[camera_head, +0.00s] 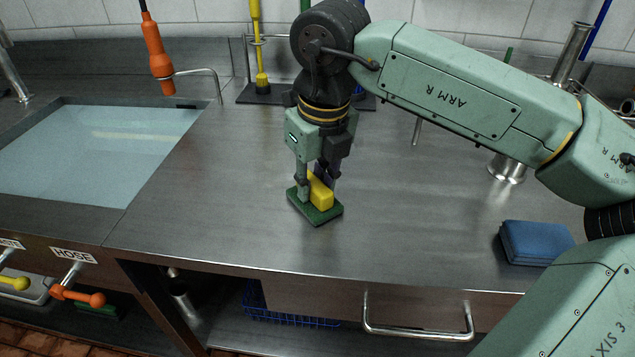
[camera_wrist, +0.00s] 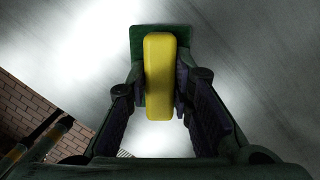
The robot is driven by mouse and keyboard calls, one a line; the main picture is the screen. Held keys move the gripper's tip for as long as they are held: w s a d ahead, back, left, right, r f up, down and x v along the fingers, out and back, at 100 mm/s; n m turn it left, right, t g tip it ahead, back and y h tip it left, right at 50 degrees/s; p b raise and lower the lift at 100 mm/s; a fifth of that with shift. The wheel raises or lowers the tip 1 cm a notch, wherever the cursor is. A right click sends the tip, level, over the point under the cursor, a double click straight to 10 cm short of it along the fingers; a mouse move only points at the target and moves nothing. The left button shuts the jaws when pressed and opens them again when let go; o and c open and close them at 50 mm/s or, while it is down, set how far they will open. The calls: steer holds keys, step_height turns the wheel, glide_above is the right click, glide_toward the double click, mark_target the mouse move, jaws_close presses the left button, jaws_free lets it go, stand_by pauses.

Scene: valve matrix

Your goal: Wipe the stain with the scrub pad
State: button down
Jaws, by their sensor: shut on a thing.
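The scrub pad (camera_head: 318,213) is a flat green pad with a yellow block handle (camera_head: 321,193), at the middle of the steel counter (camera_head: 420,215). My gripper (camera_head: 317,181) points down from above and is shut on the yellow handle. The pad lies flat at the counter surface; I cannot tell for certain whether it touches. In the wrist view the yellow handle (camera_wrist: 159,75) sits between both fingers, with the green pad (camera_wrist: 137,50) behind it. No stain shows in either view; the pad and my arm hide part of the counter.
A water-filled sink (camera_head: 95,150) is at the left, with an orange hose nozzle (camera_head: 157,55) hanging over its back edge. A steel cylinder (camera_head: 507,168) and a yellow-handled brush (camera_head: 258,50) stand behind. The counter's front middle is clear.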

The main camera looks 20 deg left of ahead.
step_height(320, 180, up, 2)
steer(key=shift+r, duration=0.2)
steer(key=shift+d+r+p, duration=0.2)
steer(key=shift+r+p, duration=0.5)
steer(key=shift+p, duration=0.05)
steer(key=shift+r+p, duration=1.3)
steer(key=shift+r, duration=0.85)
